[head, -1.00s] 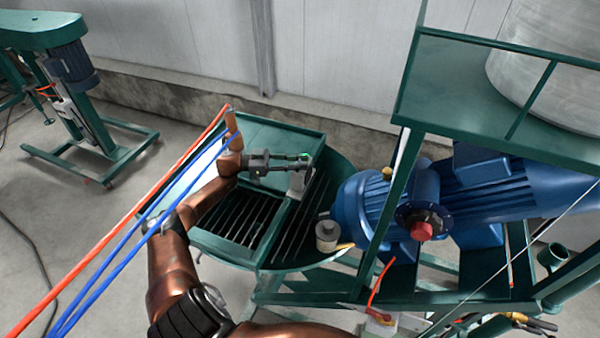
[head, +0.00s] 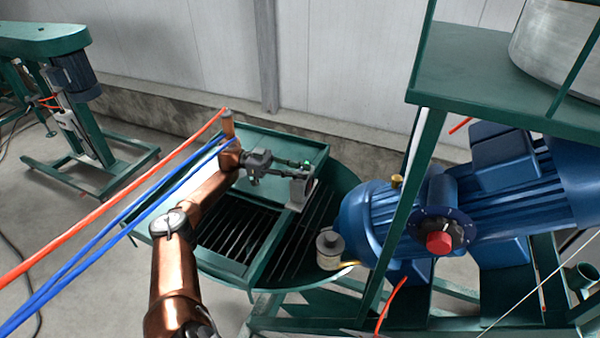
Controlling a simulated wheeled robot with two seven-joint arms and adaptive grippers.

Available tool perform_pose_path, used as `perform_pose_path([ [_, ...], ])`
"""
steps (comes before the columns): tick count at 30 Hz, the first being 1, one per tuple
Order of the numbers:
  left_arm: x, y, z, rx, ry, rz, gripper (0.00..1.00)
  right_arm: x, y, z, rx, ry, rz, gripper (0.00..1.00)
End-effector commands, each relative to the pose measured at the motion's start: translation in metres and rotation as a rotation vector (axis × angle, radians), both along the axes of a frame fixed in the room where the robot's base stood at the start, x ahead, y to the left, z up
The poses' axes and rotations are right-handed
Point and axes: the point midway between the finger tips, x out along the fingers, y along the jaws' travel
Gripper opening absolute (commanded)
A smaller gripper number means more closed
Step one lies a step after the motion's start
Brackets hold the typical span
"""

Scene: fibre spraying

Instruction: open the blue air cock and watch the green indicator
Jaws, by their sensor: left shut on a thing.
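My left gripper (head: 296,168) reaches over the far part of the green tub (head: 342,178). It is shut on a small part at the upright grey bracket (head: 301,194); the fingers hide most of that part. A small green spot shows by the fingertips, too small to identify as the indicator. I cannot make out a blue air cock. My right gripper is out of view.
A blue motor (head: 375,215) with a red knob (head: 439,243) and green frame posts stand close right of the tub. Red (head: 100,210) and blue (head: 110,232) hoses cross the left side. A grey cylinder (head: 330,250) sits at the tub's edge.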

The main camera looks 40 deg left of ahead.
Motion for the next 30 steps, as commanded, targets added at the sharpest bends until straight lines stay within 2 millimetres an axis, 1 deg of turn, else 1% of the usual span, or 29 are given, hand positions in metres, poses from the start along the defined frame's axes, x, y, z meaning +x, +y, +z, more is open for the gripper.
perform_pose_path([
  [7,0.000,-0.001,-0.001,0.001,0.001,-0.002,0.00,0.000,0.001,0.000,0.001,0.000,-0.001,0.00],
  [8,0.000,-0.001,-0.001,0.001,0.001,-0.002,0.23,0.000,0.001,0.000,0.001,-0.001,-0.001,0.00],
  [15,0.000,0.000,-0.001,0.000,0.001,0.000,0.39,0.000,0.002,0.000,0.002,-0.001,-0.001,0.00],
  [16,0.000,0.000,0.000,0.000,0.000,0.000,0.41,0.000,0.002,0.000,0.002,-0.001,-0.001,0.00],
  [25,-0.001,0.003,0.000,0.001,0.000,0.001,0.41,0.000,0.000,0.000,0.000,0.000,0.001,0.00],
  [28,-0.004,0.011,-0.001,0.001,0.000,0.003,0.41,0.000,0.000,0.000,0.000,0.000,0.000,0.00],
  [30,-0.009,0.021,-0.001,0.001,0.000,0.004,0.41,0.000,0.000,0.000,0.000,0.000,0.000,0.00],
])
